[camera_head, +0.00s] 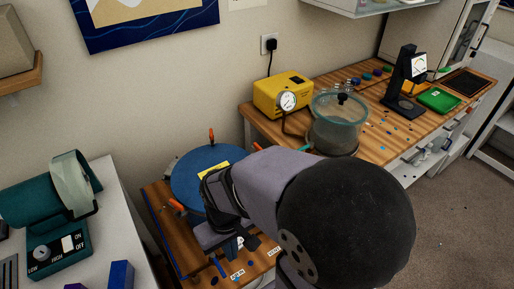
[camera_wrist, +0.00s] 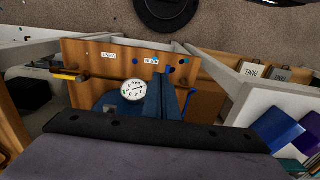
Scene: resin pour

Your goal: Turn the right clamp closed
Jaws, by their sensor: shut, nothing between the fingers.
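The pot's round blue lid (camera_head: 188,172) is partly covered by my arm in the head view. Orange clamp handles show around it: a back one (camera_head: 211,134) standing upright, a left front one (camera_head: 177,206) tilted, and a right one (camera_head: 257,147) just above my arm. My gripper (camera_wrist: 161,78) is shut and empty, its dark blue fingers seen in the wrist view beside the white gauge (camera_wrist: 133,90). An orange-yellow handle (camera_wrist: 68,76) lies at the left there, apart from the fingers. Much of the pot's front is hidden by my arm.
The pot's wooden stand (camera_head: 162,212) carries small labels. A yellow pump (camera_head: 284,95) and a glass chamber (camera_head: 338,120) stand on the bench to the right. A teal machine (camera_head: 45,200) sits on the white table at left.

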